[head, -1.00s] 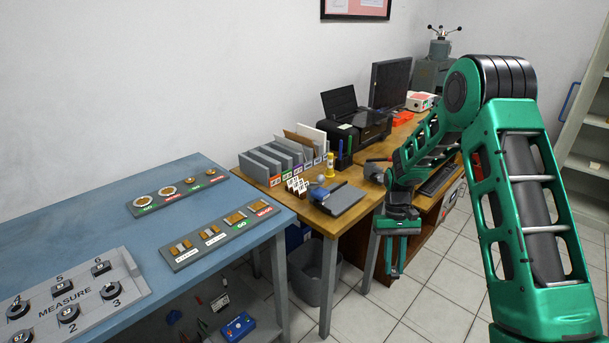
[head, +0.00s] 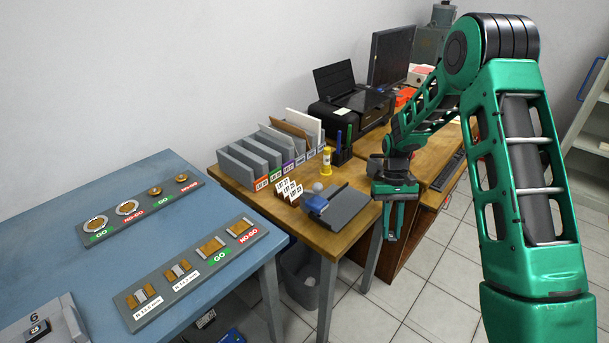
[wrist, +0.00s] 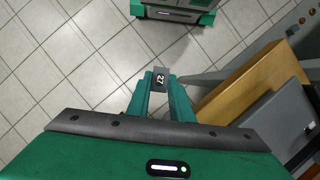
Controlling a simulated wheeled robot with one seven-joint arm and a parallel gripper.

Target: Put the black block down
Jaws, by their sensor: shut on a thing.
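My gripper (head: 391,222) points down in the head view, over the floor at the right of the wooden table's front end. In the wrist view its two green fingers (wrist: 160,84) are shut on the black block (wrist: 160,79), a small dark piece with a white number on its top. The block is held in the air at the fingertips, with floor tiles far below. In the head view I cannot make out the block between the fingers.
The wooden table (head: 249,200) holds a grey plate (head: 341,213), sorting bins (head: 262,160) and small white cards (head: 287,192). The blue table (head: 70,228) at left bears two gauge boards and part of a grey measuring board (head: 62,322). A bin (head: 300,272) stands below.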

